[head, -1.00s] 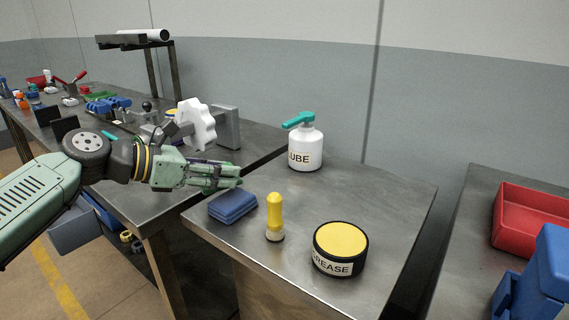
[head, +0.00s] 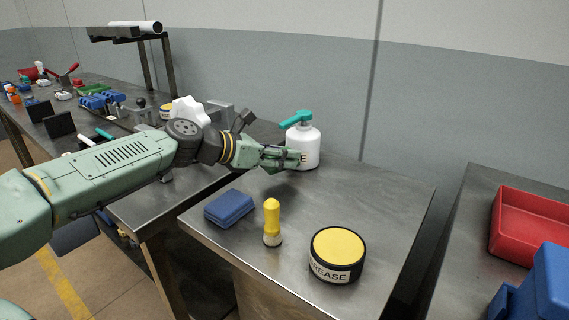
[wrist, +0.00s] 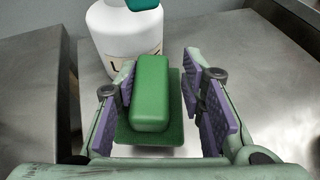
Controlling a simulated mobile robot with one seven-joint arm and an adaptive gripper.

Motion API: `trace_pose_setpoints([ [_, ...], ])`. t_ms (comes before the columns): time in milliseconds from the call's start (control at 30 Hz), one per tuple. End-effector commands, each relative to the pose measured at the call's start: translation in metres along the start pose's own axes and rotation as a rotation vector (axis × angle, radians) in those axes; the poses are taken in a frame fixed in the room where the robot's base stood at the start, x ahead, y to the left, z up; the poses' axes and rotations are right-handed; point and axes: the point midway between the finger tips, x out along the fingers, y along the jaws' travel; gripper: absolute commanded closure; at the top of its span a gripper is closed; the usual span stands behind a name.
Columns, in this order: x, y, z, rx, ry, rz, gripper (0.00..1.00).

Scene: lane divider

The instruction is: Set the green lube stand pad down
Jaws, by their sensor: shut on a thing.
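The green lube stand pad (wrist: 150,95) shows in the wrist view as a green block on a wider, flat green base. It lies between the purple finger pads of my gripper (wrist: 163,88), which is shut on it. In the head view my gripper (head: 288,158) is over the back left of the small metal table (head: 375,205), in front of the white lube bottle (head: 305,150) with a teal pump. The bottle (wrist: 120,40) stands just beyond the pad in the wrist view. The fingers hide the pad in the head view. I cannot tell whether it touches the table.
A blue pad (head: 230,208), a yellow-handled tool (head: 272,222) and a grease tin (head: 337,254) stand nearer the table's front. The table's right part is clear. A red bin (head: 530,225) sits on another table at the right. A cluttered bench is at the left.

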Motion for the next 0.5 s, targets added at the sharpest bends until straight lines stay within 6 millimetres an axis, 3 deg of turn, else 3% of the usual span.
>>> trace_pose_setpoints([
  [67, 0.008, -0.001, 0.004, 0.001, 0.001, 0.000, 0.96],
  [100, 0.011, -0.001, -0.001, -0.003, 0.000, -0.001, 1.00],
  [300, 0.021, 0.000, -0.026, -0.001, -0.001, 0.000, 1.00],
  [500, 0.022, 0.000, -0.030, 0.000, -0.002, 0.002, 1.00],
])
